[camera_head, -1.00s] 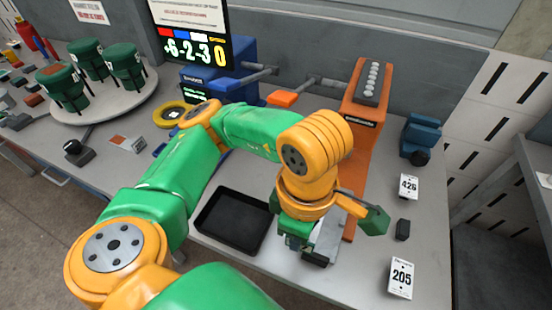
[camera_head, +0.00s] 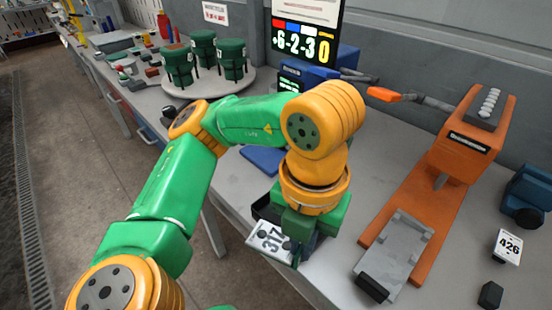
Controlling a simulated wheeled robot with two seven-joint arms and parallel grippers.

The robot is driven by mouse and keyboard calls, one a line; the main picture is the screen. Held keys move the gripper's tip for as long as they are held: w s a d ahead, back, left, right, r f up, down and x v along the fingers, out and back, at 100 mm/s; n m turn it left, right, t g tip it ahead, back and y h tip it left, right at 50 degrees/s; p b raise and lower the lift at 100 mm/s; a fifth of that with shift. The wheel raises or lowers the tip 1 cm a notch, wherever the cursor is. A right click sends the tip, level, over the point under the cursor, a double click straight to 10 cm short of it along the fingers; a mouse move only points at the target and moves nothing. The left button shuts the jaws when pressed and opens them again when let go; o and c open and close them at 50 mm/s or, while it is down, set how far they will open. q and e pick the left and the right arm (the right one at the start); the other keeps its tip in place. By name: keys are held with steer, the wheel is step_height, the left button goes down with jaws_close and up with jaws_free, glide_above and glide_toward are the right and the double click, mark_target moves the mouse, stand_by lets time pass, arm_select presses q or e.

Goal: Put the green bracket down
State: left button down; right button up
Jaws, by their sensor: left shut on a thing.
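My left gripper (camera_head: 302,238) points down at the middle of the view, over the table's front edge. It is shut on a green piece, the green bracket (camera_head: 298,224), whose outline is hard to tell from my own green parts. A white card marked 317 (camera_head: 266,240) shows tilted at the gripper's lower left, overlapping it in view; I cannot tell whether it touches. Part of a black tray (camera_head: 262,208) shows behind the gripper, the rest hidden. My right gripper is not in view.
An orange fixture (camera_head: 450,180) stands at the right, with a grey clamp-like part (camera_head: 395,255) at its front. A card marked 426 (camera_head: 508,247) and a small black block (camera_head: 490,295) are at far right. A round stand (camera_head: 208,88) with green pots is back left.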

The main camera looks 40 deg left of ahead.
arm_select(q)
steer(key=shift+a+f+n, duration=0.1)
steer(key=shift+n, duration=0.2)
steer(key=shift+w+a, duration=0.15)
steer(key=shift+w, duration=0.15)
steer(key=w+a+f, duration=0.1)
steer(key=w+f, duration=0.2)
steer(key=w, duration=0.1)
steer(key=w+a+f+p, duration=0.1)
steer(key=w+a+f, duration=0.1)
steer(key=w+f, duration=0.1)
steer(key=w+a+f, duration=0.2)
steer(key=w+f, duration=0.1)
steer(key=w, duration=0.2)
steer(key=shift+a+f+p, duration=0.1)
steer(key=shift+f+p, duration=0.1)
steer(key=shift+p, duration=0.2)
step_height(320, 180, down, 3)
steer(key=shift+w+a+r+p, duration=0.1)
steer(key=shift+p, duration=0.6)
steer(key=shift+f, duration=0.5)
steer(key=c, duration=1)
jaws_free()
